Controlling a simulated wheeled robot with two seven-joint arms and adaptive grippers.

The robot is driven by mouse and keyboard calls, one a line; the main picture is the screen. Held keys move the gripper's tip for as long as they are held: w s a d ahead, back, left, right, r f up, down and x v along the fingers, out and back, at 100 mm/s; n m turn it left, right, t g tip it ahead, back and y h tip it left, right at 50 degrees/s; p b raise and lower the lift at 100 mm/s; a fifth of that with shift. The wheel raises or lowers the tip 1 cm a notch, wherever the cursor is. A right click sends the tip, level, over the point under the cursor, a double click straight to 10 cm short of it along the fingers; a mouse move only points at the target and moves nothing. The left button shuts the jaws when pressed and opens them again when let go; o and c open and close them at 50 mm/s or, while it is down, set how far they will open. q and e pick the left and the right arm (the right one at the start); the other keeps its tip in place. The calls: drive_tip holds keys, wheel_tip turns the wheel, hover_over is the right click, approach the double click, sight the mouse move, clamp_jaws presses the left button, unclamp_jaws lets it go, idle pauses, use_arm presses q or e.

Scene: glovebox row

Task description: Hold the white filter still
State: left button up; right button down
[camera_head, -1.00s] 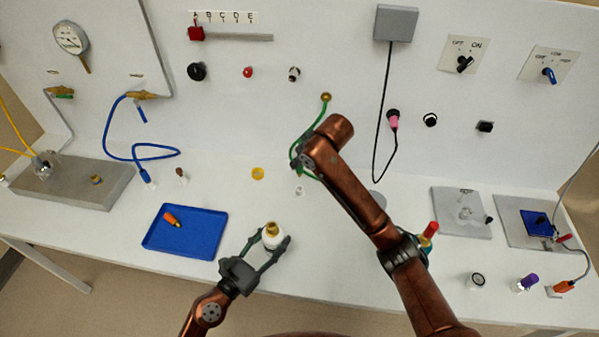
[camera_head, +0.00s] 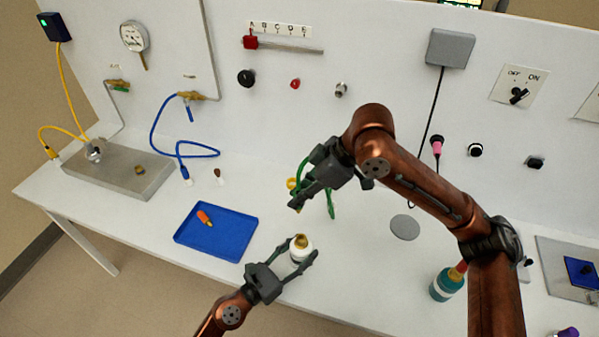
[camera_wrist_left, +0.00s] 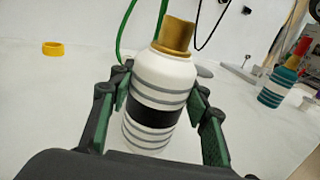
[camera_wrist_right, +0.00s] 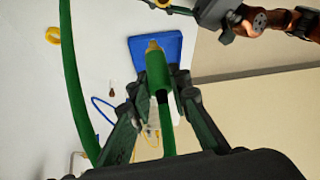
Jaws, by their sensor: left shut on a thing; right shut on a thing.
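The white filter (camera_head: 301,251) is a white canister with grey bands, a black band and a brass top, standing nearly upright at the table's front part. My left gripper (camera_head: 290,268) is shut around its body; the left wrist view shows the filter (camera_wrist_left: 158,90) between both fingers. Whether its base touches the table is hidden. My right gripper (camera_head: 308,190) is above and behind the filter, apart from it. It is shut on the green hose's end (camera_wrist_right: 158,72), which has a brass tip. The green hose (camera_head: 331,200) also hangs below this gripper in the head view.
A blue tray (camera_head: 240,245) with an orange-handled item lies left of the filter. A yellow ring (camera_wrist_left: 53,48) sits on the table behind. A teal bottle (camera_head: 446,284) with a red top stands to the right. A grey disc (camera_head: 405,228) lies on the table.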

sight(301, 207)
drive_tip(key=shift+s+d+f+n+g, duration=0.15)
drive_tip(key=shift+s+d+n, duration=0.1)
drive_tip(key=shift+s, duration=0.55)
drive_tip(key=shift+s+d+f+n+g, duration=0.15)
drive_tip(key=shift+s+n, duration=0.1)
drive_tip(key=shift+s, duration=0.5)
drive_tip(key=shift+a+r, duration=0.1)
drive_tip(key=shift+f, duration=2.95)
drive_tip(key=shift+f, duration=1.45)
drive_tip(key=c, duration=1.7)
unclamp_jaws()
drive_tip(key=v, duration=1.2)
drive_tip(key=shift+w, duration=0.1)
